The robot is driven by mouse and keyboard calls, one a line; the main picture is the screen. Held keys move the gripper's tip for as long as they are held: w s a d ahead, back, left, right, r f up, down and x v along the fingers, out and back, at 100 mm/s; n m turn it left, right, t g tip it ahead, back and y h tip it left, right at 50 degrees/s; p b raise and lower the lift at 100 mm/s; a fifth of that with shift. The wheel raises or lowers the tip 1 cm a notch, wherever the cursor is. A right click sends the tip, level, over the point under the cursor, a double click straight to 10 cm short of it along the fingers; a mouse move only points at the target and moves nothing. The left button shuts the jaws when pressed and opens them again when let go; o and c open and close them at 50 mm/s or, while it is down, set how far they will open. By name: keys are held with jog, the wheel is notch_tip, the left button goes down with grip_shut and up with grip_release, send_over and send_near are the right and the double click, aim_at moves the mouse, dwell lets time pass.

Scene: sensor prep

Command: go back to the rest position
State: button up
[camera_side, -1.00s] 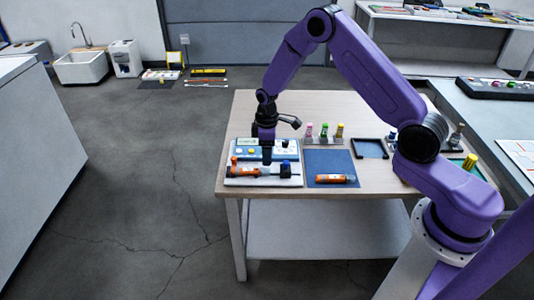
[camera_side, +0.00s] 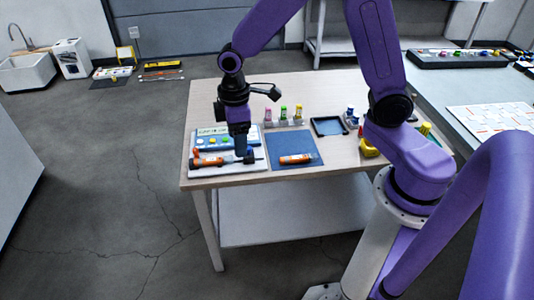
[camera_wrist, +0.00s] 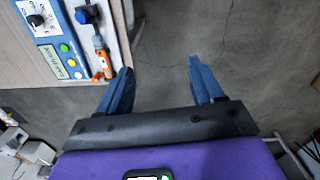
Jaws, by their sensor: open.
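My gripper (camera_side: 241,152) points down in the side view, in front of the white tray and the blue control box as seen from there. In the wrist view its two blue fingers (camera_wrist: 160,66) are spread with nothing between them. Grey floor shows through the gap, beyond the table's edge.
The blue control box (camera_wrist: 62,45) has a dial and coloured buttons. A second orange pen (camera_side: 297,158) lies on a dark blue mat (camera_side: 286,143). Small coloured-cap bottles (camera_side: 283,115) stand in a rack behind, beside a dark frame (camera_side: 329,126).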

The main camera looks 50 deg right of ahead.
jog(key=s+d+r+n, duration=0.1)
jog(key=s+d+r, duration=0.1)
jog(key=s, duration=0.9)
jog(key=s+d+r+n, duration=0.1)
jog(key=s+r, duration=0.4)
jog(key=s, duration=0.7)
jog(key=shift+d, duration=0.9)
jog(key=shift+r, duration=0.1)
